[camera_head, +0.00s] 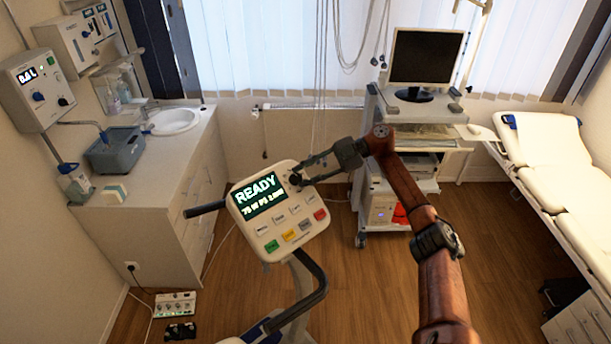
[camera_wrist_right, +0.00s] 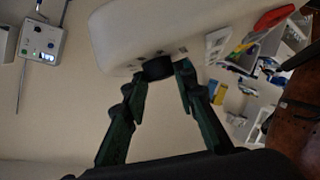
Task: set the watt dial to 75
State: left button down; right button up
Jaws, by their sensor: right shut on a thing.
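The bike's white console (camera_head: 278,215) stands in the middle of the head view. Its screen (camera_head: 259,196) reads "READY", with a smaller line below that appears to begin "75 W". The dark watt dial (camera_head: 295,179) is at the console's upper right, beside the screen. My right gripper (camera_head: 301,181) reaches it from the right and is shut on it. In the right wrist view, the black dial (camera_wrist_right: 158,68) sits between the two fingertips of my right gripper (camera_wrist_right: 161,73), under the pale console housing (camera_wrist_right: 145,30). The dial's markings cannot be read. My left gripper is not in view.
Coloured and white buttons (camera_head: 289,235) lie on the console below the screen. Bike handlebars (camera_head: 206,208) stick out to its left and below. A monitor cart (camera_head: 412,110) stands behind my right arm. A padded couch (camera_head: 560,165) is at right, a sink counter (camera_head: 150,165) at left.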

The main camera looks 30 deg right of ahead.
dwell(0.4)
jog(key=o, duration=1.2)
jog(key=shift+c, duration=0.2)
jog(key=v, duration=1.2)
jog(key=shift+w+r, duration=0.1)
